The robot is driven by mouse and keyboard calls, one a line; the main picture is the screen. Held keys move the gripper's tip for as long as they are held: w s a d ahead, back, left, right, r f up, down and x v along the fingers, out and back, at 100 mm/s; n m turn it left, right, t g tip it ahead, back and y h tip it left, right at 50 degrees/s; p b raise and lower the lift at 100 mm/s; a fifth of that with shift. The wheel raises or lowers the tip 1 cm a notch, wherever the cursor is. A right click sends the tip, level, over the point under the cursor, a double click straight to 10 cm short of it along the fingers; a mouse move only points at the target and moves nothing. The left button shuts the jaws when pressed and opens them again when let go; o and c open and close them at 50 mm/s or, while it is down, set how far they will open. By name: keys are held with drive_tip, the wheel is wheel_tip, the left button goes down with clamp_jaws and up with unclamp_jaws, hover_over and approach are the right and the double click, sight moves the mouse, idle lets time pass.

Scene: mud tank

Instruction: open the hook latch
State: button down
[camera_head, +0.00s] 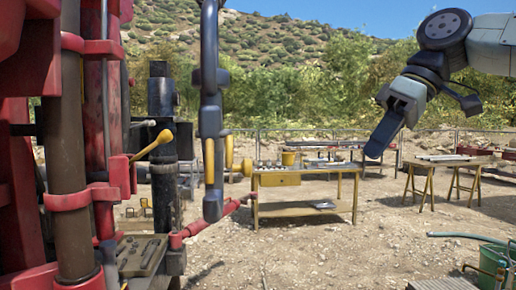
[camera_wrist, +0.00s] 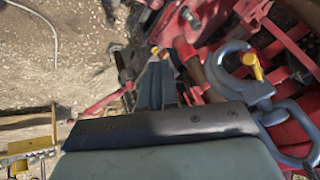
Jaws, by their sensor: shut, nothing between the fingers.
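A large blue-grey hook (camera_head: 210,120) hangs upright at the left of centre in the head view, seen nearly edge-on. Yellow parts show along it, one of them apparently the latch (camera_head: 228,151). In the wrist view the hook (camera_wrist: 232,82) lies at the right, with its round eye at the lower right. A yellow latch piece (camera_wrist: 253,66) stands at its opening. I cannot tell how the latch sits. My gripper (camera_head: 376,150) is shut and empty, well to the right of the hook and apart from it. Its fingers (camera_wrist: 155,72) also show in the wrist view.
Red rig posts and pipes (camera_head: 72,150) fill the left side, with a yellow-handled lever (camera_head: 154,146). A yellow workbench (camera_head: 305,190) and wooden trestles (camera_head: 442,175) stand behind. A green bucket (camera_head: 492,262) is at the lower right. The space between gripper and hook looks clear.

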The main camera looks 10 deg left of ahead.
sight(229, 159)
drive_tip(key=a+r+n+g+h, duration=0.1)
drive_tip(key=a+r+n, duration=0.3)
drive_tip(key=a, duration=0.4)
drive_tip(key=w+a+r+n+g+h, duration=0.1)
drive_tip(key=a+r+n+g, duration=0.3)
drive_tip(key=a, duration=0.5)
drive_tip(key=shift+r+g+h, duration=0.2)
drive_tip(key=shift+g+h, duration=0.1)
drive_tip(key=shift+h, duration=0.1)
drive_tip(key=shift+f, duration=0.15)
drive_tip(key=s+a+f, duration=0.2)
drive_tip(key=s+f, duration=0.6)
drive_tip(key=shift+s+a+f, duration=0.25)
drive_tip(key=shift+s+a, duration=0.1)
drive_tip(key=shift+a, duration=0.05)
drive_tip(key=shift+w+d, duration=0.15)
